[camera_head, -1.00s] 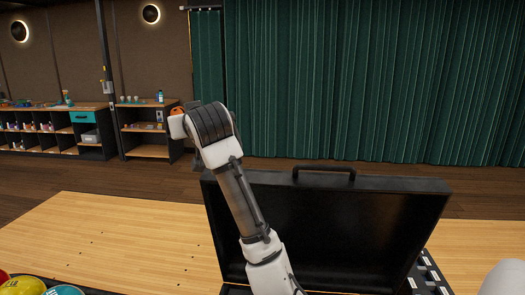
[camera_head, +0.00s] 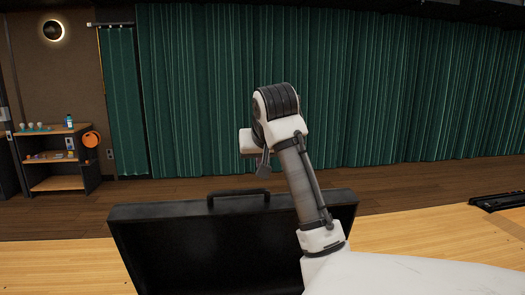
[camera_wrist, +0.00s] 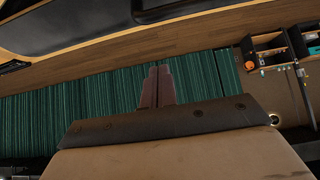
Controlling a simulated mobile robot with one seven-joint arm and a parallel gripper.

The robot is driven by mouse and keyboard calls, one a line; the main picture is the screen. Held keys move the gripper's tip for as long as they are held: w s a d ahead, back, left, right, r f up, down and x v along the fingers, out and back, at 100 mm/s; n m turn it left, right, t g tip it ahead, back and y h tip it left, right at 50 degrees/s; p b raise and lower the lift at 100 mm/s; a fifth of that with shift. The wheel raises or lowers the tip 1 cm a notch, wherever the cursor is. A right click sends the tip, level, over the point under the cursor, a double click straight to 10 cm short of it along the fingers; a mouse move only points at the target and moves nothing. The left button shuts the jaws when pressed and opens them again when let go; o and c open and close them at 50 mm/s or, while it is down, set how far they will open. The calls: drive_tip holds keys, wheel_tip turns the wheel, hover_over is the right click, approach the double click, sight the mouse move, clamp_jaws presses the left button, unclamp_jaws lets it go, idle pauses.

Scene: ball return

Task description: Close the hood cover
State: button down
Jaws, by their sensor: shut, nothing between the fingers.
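The black hood cover (camera_head: 180,245) stands raised and open in the lower left and middle of the head view, with a black handle (camera_head: 238,197) on its top edge. My arm rises in front of the cover's right part. My gripper (camera_head: 263,170) shows small, above and slightly right of the handle, apart from it in the picture; the depth between them is hard to tell. In the wrist view my gripper's two brown fingers (camera_wrist: 157,84) are together and empty. The cover's lower edge and hinge are out of view.
Light wooden floor (camera_head: 440,250) lies on both sides of the cover. A shelf unit (camera_head: 57,160) with a round orange thing (camera_head: 91,139) stands at the far left. Green curtains (camera_head: 400,90) hang along the back. A dark low object (camera_head: 500,201) lies at the right.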

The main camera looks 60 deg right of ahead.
sight(262, 199)
drive_tip(key=p+x, duration=0.1)
drive_tip(key=x, duration=0.2)
drive_tip(key=shift+w+d+f, duration=0.15)
drive_tip(key=shift+d+f, duration=0.05)
drive_tip(key=shift+d, duration=0.1)
drive_tip(key=shift+s+a+f+p, duration=0.55)
drive_tip(key=shift+a+f, duration=0.15)
drive_tip(key=shift+f, duration=0.15)
drive_tip(key=shift+s+a+f, duration=0.35)
drive_tip(key=shift+a+f, duration=0.05)
drive_tip(key=shift+a, duration=0.15)
drive_tip(key=shift+s+f, duration=0.1)
